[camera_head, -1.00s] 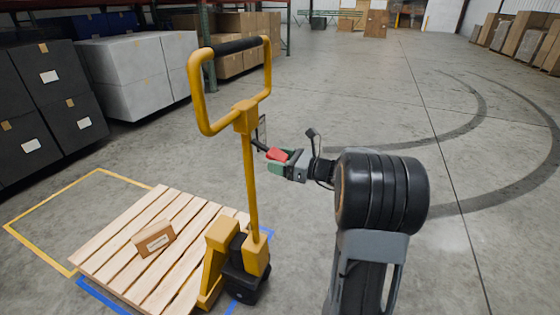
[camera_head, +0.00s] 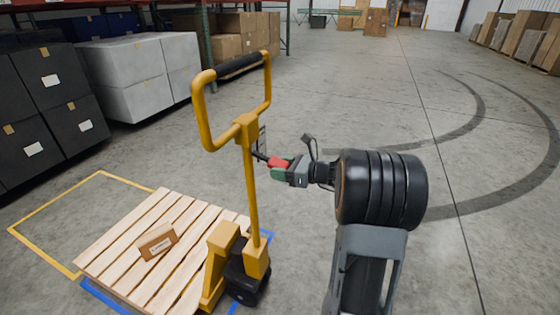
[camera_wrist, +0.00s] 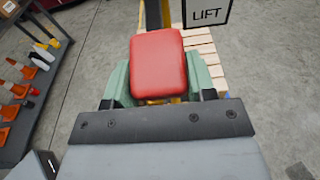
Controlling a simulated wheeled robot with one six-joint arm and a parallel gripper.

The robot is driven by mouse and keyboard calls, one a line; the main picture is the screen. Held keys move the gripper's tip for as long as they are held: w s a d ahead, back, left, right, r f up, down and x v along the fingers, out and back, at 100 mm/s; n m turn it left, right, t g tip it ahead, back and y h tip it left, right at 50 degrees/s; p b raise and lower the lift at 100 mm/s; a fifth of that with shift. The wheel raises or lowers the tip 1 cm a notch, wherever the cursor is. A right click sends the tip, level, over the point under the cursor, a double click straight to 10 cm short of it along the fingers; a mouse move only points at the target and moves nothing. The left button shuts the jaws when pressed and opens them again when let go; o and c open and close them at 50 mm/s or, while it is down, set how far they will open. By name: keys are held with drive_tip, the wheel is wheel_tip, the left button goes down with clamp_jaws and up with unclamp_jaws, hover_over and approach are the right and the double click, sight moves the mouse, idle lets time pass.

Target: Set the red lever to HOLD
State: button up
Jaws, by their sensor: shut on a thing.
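The red lever (camera_head: 278,162) sticks out to the right from the yellow pallet jack's upright (camera_head: 250,190), below its looped handle. My gripper (camera_head: 284,166) is shut on the lever's red grip. In the wrist view the red grip (camera_wrist: 158,62) lies between the green fingers of my gripper (camera_wrist: 160,85). A framed sign reading LIFT (camera_wrist: 207,14) shows at the top of the wrist view, above and right of the grip. No HOLD mark can be read in these frames.
A wooden pallet (camera_head: 118,240) with a small carton (camera_head: 157,242) lies at the jack's forks, by floor tape. Dark and grey boxes (camera_head: 140,65) stand at the left. A shelf with cones (camera_wrist: 30,75) shows in the wrist view. Floor to the right is clear.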

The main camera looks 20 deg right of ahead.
wheel_tip(320, 180, up, 2)
drive_tip(key=p, duration=0.2)
drive_tip(key=g+h+p, duration=0.1)
drive_tip(key=p, duration=0.1)
drive_tip(key=shift+s+d+r+p, duration=0.1)
drive_tip(key=shift+s+r+p, duration=0.05)
drive_tip(key=shift+r+p, duration=0.15)
drive_tip(key=shift+g+h+p, duration=0.4)
drive_tip(key=shift+g+p, duration=0.1)
drive_tip(key=shift+p, duration=0.45)
drive_tip(key=shift+f, duration=0.15)
drive_tip(key=o, duration=1.3)
drive_tip(key=shift+s+d+h, duration=0.1)
drive_tip(key=shift+h, duration=0.2)
drive_tip(key=p+v, duration=0.1)
drive_tip(key=v, duration=1.2)
drive_tip(key=shift+s+d, duration=0.15)
drive_tip(key=shift+d, duration=0.15)
